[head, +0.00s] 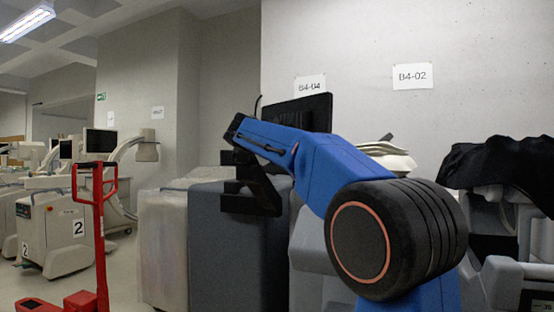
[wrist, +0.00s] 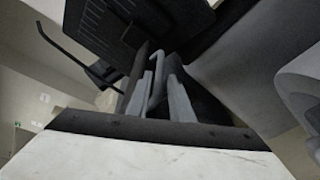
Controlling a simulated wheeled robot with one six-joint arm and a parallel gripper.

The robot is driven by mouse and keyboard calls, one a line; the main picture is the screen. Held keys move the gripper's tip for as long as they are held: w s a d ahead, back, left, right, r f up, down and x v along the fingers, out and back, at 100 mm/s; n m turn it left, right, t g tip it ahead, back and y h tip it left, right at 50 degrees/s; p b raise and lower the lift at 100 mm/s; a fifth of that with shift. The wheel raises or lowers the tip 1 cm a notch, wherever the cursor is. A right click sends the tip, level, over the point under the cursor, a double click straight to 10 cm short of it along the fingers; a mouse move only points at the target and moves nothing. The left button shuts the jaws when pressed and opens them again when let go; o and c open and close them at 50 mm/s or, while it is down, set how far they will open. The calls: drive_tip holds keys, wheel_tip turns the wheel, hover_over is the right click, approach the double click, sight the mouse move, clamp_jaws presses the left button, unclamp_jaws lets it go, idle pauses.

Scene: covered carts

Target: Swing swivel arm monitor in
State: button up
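The monitor (head: 318,112) is a dark, flat panel behind my arm in the head view, below the wall sign B4-04. Its lower part is hidden by my blue arm. In the wrist view the dark, ribbed back or underside of the monitor (wrist: 105,22) fills the top left, with a thin curved black hook beside it. My black gripper (head: 238,182) is in front of a grey covered cart, lower and left of the monitor in the picture. Grey upright pieces and a bent bar stand mid-frame in the wrist view; I cannot tell whether they are fingers or monitor mount.
A grey covered cart (head: 225,262) stands directly behind my gripper, with a pale covered one (head: 162,245) to its left. A red pallet truck (head: 98,215) stands further left. A black cloth (head: 500,165) covers equipment at right. Open floor shows at lower left.

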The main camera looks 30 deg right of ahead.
drive_tip(key=x, duration=0.6)
drive_tip(key=shift+w+d, duration=0.15)
drive_tip(key=shift+d, duration=0.05)
drive_tip(key=shift+c, duration=0.3)
clamp_jaws()
